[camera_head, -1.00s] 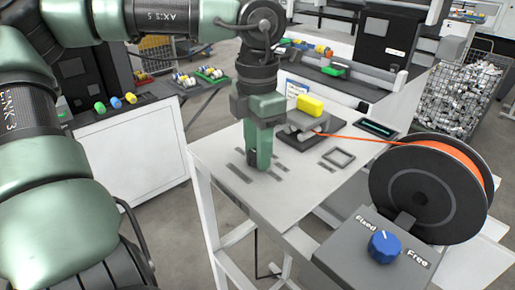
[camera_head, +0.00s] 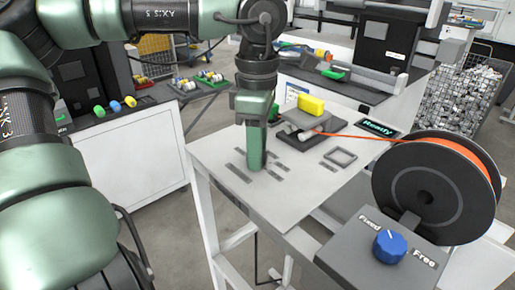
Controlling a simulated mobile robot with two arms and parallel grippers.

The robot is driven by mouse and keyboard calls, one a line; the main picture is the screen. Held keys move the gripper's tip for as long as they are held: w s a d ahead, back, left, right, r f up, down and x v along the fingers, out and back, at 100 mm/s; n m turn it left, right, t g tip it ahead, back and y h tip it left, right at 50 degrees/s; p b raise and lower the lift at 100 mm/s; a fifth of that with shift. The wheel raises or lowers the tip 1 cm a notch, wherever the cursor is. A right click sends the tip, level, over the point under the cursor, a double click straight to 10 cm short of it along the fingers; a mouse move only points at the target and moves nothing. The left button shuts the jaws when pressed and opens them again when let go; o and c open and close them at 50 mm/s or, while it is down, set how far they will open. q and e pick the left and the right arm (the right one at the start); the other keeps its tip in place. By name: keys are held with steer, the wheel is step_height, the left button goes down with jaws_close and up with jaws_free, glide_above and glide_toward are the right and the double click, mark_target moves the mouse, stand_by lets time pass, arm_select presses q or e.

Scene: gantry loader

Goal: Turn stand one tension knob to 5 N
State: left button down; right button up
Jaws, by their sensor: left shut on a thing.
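My left gripper (camera_head: 256,166) points straight down at the white stand top (camera_head: 230,190), among several dark slots. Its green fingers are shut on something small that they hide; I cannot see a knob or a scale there. A blue knob (camera_head: 390,246) with a white pointer sits on the grey box at the lower right, between the words "Fixed" and "Free"; the gripper is well apart from it. A small display (camera_head: 377,128) on the stand top reads "Ready". No 5 N mark is readable. My right gripper is not in view.
A black reel (camera_head: 435,188) feeds an orange strand to a grey block with a yellow top (camera_head: 311,104), just right of the gripper. A square frame (camera_head: 340,158) lies on the stand top. A wire basket (camera_head: 465,100) stands behind at the right.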

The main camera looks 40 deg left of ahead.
arm_select(q)
steer(key=shift+r+m, duration=0.1)
steer(key=shift+m, duration=0.2)
stand_by(0.4)
steer(key=c, duration=0.9)
jaws_free()
steer(key=shift+c, duration=0.2)
steer(key=shift+r, duration=0.3)
step_height(320, 180, up, 7)
steer(key=shift+r+b, duration=0.1)
steer(key=shift+b, duration=0.5)
